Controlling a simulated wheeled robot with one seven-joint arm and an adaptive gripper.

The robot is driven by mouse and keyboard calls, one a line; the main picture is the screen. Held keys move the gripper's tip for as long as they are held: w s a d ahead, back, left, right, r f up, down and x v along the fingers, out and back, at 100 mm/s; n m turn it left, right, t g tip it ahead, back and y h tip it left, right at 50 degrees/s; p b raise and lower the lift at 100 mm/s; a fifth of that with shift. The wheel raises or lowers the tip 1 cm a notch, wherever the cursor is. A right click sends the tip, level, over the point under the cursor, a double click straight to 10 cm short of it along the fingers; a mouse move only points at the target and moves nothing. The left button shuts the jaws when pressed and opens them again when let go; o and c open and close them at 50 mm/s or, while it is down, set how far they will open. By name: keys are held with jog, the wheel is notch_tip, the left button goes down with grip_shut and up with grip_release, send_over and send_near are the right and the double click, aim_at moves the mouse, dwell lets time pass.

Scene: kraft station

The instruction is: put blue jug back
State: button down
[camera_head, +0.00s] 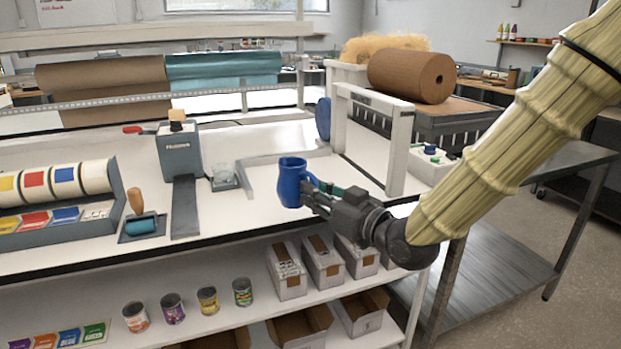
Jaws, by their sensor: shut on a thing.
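The blue jug (291,184) is upright over the right part of the white bench top (258,208). My gripper (312,190) reaches in from the right and is shut on the jug at its right side, where the handle is. The fingers partly hide the handle. I cannot tell whether the jug's base touches the bench or is held a little above it.
A white frame (399,150) stands right of the jug, close to my arm. A grey press (180,150) and a blue roller (140,224) are to the left. Tins (208,300) and boxes (321,262) fill the shelf below.

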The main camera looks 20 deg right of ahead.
jog(key=shift+w+d+r+p, duration=0.15)
jog(key=shift+w+d+p, duration=0.25)
jog(key=shift+p, duration=1)
jog(key=w+d, duration=0.1)
jog(key=w, duration=0.3)
jog(key=w+d+f, duration=0.1)
jog(key=w, duration=0.3)
jog(key=w+d, duration=0.1)
jog(key=w, duration=0.4)
jog(key=shift+w+f+p, duration=0.1)
jog(key=shift+f+p, duration=0.15)
jog(key=shift+p, duration=0.15)
jog(key=shift+f, duration=1.7)
jog(key=shift+f, duration=0.15)
jog(key=c, duration=1.5)
grip_release()
jog(key=v, duration=1.2)
